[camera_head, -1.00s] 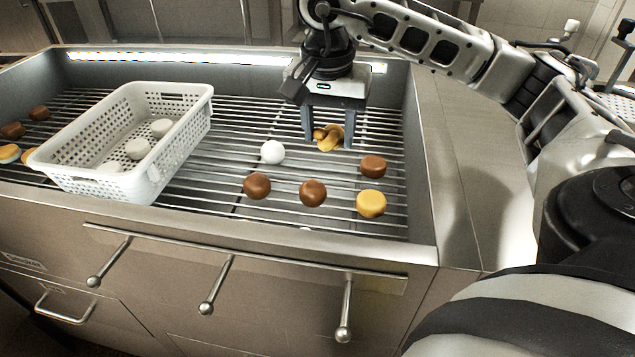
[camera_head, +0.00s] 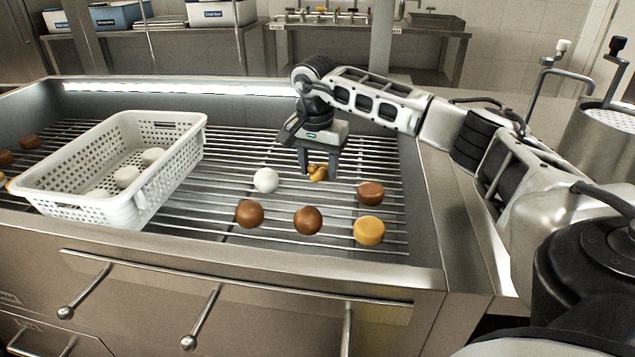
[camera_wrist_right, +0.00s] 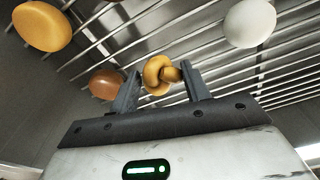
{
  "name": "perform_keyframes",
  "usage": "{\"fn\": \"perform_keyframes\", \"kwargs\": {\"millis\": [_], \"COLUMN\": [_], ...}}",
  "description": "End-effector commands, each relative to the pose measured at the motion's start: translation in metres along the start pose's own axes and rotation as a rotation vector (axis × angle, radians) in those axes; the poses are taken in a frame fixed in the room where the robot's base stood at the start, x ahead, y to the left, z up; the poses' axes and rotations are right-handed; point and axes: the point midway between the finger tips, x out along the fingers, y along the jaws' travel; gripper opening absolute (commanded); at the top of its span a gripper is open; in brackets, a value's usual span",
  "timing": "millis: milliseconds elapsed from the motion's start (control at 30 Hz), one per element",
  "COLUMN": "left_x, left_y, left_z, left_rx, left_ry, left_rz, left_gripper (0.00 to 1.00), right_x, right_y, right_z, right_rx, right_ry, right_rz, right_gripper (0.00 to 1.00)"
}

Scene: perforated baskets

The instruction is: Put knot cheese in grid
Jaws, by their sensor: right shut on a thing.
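The knot cheese (camera_head: 317,173) is a yellow-brown knotted piece at the grid in the head view. My right gripper (camera_head: 319,178) points down over it, with its fingers on either side. In the right wrist view the knot cheese (camera_wrist_right: 160,75) sits between the two fingertips (camera_wrist_right: 163,85), and the gripper is shut on it. Whether it still touches the bars is hard to tell. The grid (camera_head: 275,218) is a rack of metal bars set in a steel counter. My left gripper is not in view.
A white perforated basket (camera_head: 136,212) holding several white cheeses stands at left. Near the gripper lie a white ball (camera_head: 266,180), brown cheeses (camera_head: 249,213) (camera_head: 307,220) (camera_head: 370,193) and a yellow cheese (camera_head: 369,230). More brown pieces (camera_head: 29,142) lie at far left.

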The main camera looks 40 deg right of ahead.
Motion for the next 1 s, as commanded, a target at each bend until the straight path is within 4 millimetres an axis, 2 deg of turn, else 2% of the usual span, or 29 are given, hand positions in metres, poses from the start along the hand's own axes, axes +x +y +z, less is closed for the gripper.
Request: {"fn": "perform_keyframes", "kwargs": {"millis": [200,400,800,833,867,900,1000], "left_x": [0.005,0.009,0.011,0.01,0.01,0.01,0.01], "left_y": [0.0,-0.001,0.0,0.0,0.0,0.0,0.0], "left_z": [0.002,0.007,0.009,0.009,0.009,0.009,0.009], "left_rx": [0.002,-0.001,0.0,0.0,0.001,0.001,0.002], "left_ry": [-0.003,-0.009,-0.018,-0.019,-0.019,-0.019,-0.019], "left_rz": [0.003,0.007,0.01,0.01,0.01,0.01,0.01], "left_gripper": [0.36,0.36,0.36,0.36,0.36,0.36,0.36], "right_x": [0.014,0.042,0.047,0.046,0.046,0.046,0.046], "right_y": [-0.006,-0.005,-0.005,-0.005,-0.005,-0.005,-0.005], "right_z": [-0.006,-0.003,-0.002,-0.002,-0.002,-0.002,-0.002], "right_rx": [0.0,-0.001,0.0,0.0,0.0,0.0,0.0], "right_ry": [-0.001,-0.001,0.0,0.0,0.0,0.0,0.0], "right_rz": [0.001,0.003,0.001,0.0,0.0,0.0,0.001], "right_gripper": [0.25,0.25,0.25,0.55,0.64,0.69,0.69]}}
